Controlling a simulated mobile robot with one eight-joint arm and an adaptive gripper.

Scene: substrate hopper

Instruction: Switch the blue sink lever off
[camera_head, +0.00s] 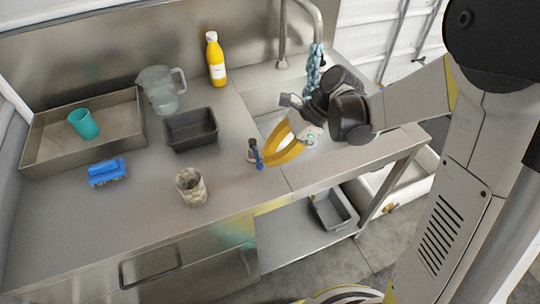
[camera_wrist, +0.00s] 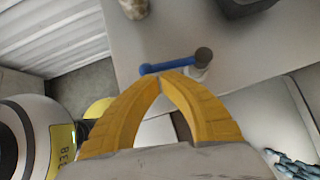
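The blue sink lever (camera_head: 257,154) stands at the left front corner of the sink, on a short post with a dark cap. In the wrist view the blue lever (camera_wrist: 168,65) runs left from the dark round cap to a rounded free end. My gripper (camera_head: 266,162) has curved yellow fingers, and its tips are right beside the lever. In the wrist view the fingertips of my gripper (camera_wrist: 162,76) meet at the lever's near edge, with nothing visible between them. I cannot tell whether they touch the lever.
The sink basin (camera_head: 262,104) lies behind my gripper, with a tap (camera_head: 283,40) and a blue chain-like item (camera_head: 314,66). A patterned cup (camera_head: 191,187), dark tray (camera_head: 191,129), blue brush (camera_head: 108,172), pitcher (camera_head: 161,91) and yellow bottle (camera_head: 215,62) stand on the counter. The front-left counter is clear.

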